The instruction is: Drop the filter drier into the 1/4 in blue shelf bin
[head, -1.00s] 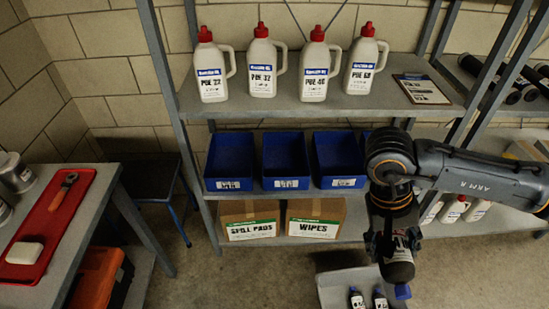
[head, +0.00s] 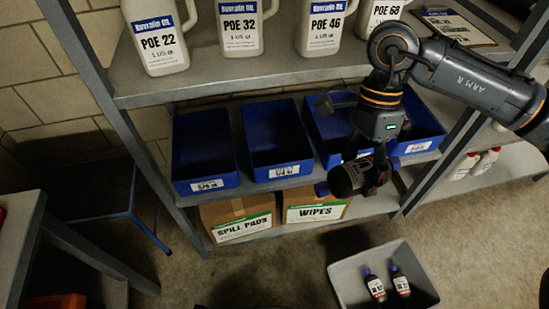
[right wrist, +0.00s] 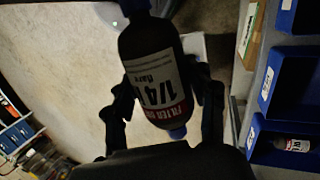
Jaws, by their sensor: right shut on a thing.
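My right gripper (head: 378,178) is shut around the filter drier (head: 350,178), a dark cylinder with blue ends. In the right wrist view the filter drier (right wrist: 157,75) lies between the fingers (right wrist: 165,100), its label showing 1/4 and flare. In the head view it is held in front of the blue shelf bins, below the rim of the third bin (head: 322,128) from the left. The second bin (head: 274,140) has a label that looks like 1/4 in, but the small print is uncertain. My left gripper is out of view.
The leftmost bin (head: 201,150) and a right bin (head: 418,128) flank these. Oil jugs (head: 240,25) stand on the shelf above (head: 280,82); boxes (head: 318,206) sit below. A grey tote (head: 350,285) with two small driers stands on the floor. Another drier (right wrist: 292,145) lies in a bin.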

